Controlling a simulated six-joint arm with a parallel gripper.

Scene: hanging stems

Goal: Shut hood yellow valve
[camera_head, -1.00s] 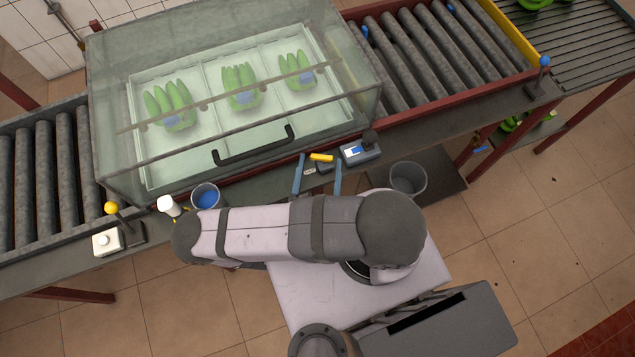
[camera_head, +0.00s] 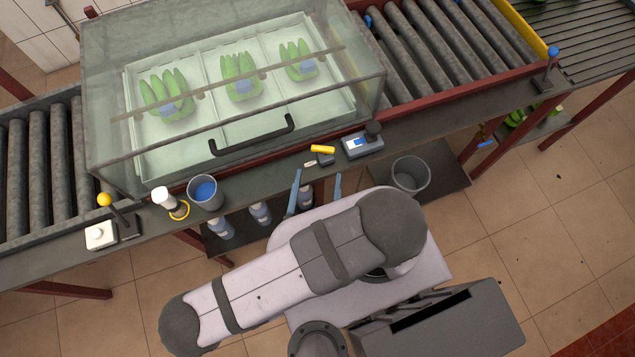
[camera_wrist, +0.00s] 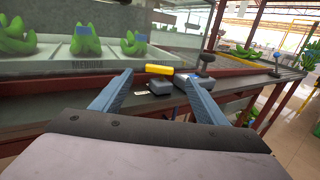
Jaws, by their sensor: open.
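The yellow valve handle (camera_head: 322,149) sits on a small grey body at the front edge of the bench, below the hood (camera_head: 235,95). The handle lies roughly left to right, about along the bench edge. It also shows in the wrist view (camera_wrist: 159,70), ahead between my fingertips. My gripper (camera_head: 317,178) is open and empty, with its two blue fingers pointing at the valve. The fingertips are short of the handle and apart from it. My gripper also frames the valve in the wrist view (camera_wrist: 154,82).
The clear hood has a black handle (camera_head: 252,135) and covers green banana bunches. A grey-blue box with a dark knob (camera_head: 362,144) stands just right of the valve. A blue-filled cup (camera_head: 205,192), a white bottle (camera_head: 163,197) and a yellow-knobbed lever (camera_head: 104,200) stand left. A grey bin (camera_head: 410,174) is right.

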